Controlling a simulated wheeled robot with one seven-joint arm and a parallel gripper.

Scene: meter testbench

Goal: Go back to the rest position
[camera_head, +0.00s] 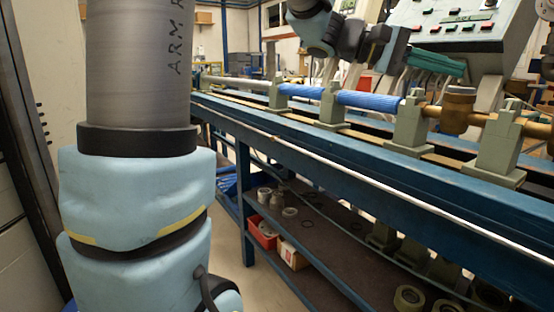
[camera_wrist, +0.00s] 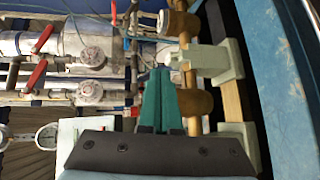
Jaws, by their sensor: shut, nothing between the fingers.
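My gripper (camera_head: 462,69) is at the upper right of the head view, above the far side of the bench's pipe line. Its green fingers point right, in front of the sloped control panel (camera_head: 470,22). In the wrist view my gripper (camera_wrist: 160,72) shows its green fingers together with nothing between them. The fingertips look close to the brass pipe fitting (camera_wrist: 194,103) in that view, but I cannot tell whether they touch. My arm bends from the left foreground to the upper middle of the head view.
The blue test bench (camera_head: 330,160) runs from back left to front right. Grey-green supports (camera_head: 410,125) hold a pipe with blue sections (camera_head: 368,101) and a brass meter (camera_head: 458,110). A lower shelf (camera_head: 300,245) holds rings and a red box (camera_head: 262,232). Red-handled valves (camera_wrist: 90,57) show in the wrist view.

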